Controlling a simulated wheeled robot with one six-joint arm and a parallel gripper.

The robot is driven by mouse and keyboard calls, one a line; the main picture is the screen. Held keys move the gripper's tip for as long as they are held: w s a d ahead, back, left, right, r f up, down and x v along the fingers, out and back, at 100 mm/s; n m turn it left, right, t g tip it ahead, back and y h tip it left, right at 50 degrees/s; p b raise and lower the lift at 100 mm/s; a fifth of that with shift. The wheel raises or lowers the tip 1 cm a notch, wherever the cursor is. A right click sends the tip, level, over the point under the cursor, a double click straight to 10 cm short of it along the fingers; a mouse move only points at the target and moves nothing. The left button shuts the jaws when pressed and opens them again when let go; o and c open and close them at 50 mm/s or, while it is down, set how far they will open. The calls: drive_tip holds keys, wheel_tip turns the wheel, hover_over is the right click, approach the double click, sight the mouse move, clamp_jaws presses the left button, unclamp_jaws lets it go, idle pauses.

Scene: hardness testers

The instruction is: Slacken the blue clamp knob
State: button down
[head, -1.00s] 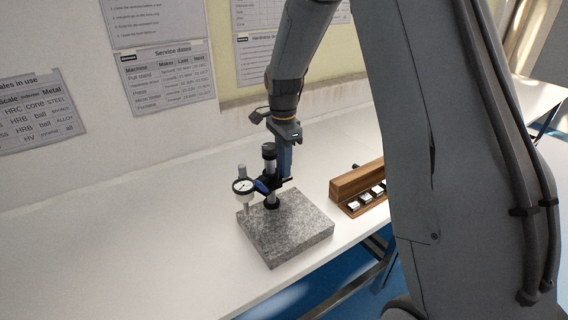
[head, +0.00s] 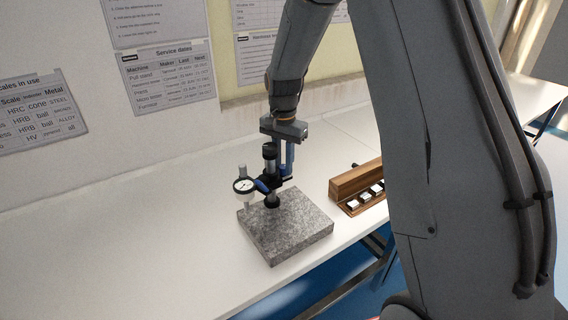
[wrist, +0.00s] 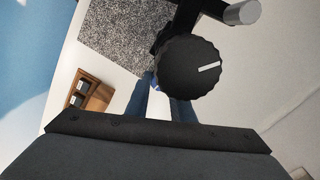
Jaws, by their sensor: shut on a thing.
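The stand has a grey granite base (head: 290,232), a dark upright column (head: 269,165) and a dial gauge (head: 243,187) on its left. A blue part (head: 263,185) shows between the gauge and the column. My gripper (head: 287,178) points down just right of the column, its blue fingers shut on the blue clamp knob. The fingers mostly hide the knob; a small bright blue bit of it (wrist: 155,86) shows in the wrist view. There, a black knurled knob with a white mark (wrist: 191,68) tops the column, in front of the fingertips.
A wooden block rack (head: 358,187) with several pale blocks stands right of the granite base, close to the bench edge. The white bench (head: 150,235) is clear to the left. The wall with posters (head: 168,75) is behind.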

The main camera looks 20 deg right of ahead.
sight(283, 166)
drive_tip(key=shift+w+r, duration=0.1)
drive_tip(key=shift+w, duration=0.05)
drive_tip(key=c, duration=1.5)
unclamp_jaws()
drive_tip(key=shift+c, duration=0.2)
drive_tip(key=shift+r+b, duration=1)
drive_tip(key=shift+r, duration=2.85)
